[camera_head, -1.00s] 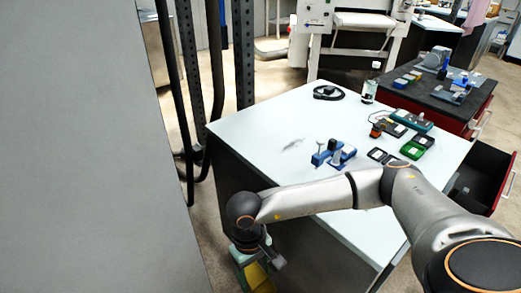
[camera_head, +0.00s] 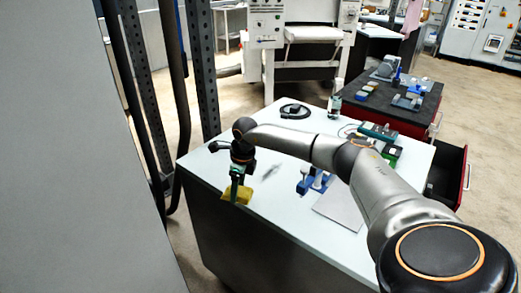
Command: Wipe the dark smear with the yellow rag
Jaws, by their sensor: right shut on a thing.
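The dark smear (camera_head: 271,172) is a faint grey streak on the white table top (camera_head: 290,212), toward its left part. My right gripper (camera_head: 234,188) points down at the table's left edge, to the left of the smear. It is shut on the yellow rag (camera_head: 238,195), which is at the table surface near the edge. I cannot tell whether the rag presses on the table. The rag is apart from the smear. My left gripper is not in view.
A blue holder (camera_head: 305,184) stands right of the smear, partly behind my right arm. A grey sheet (camera_head: 341,207) lies at the front right. An open drawer (camera_head: 446,178) juts out at right.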

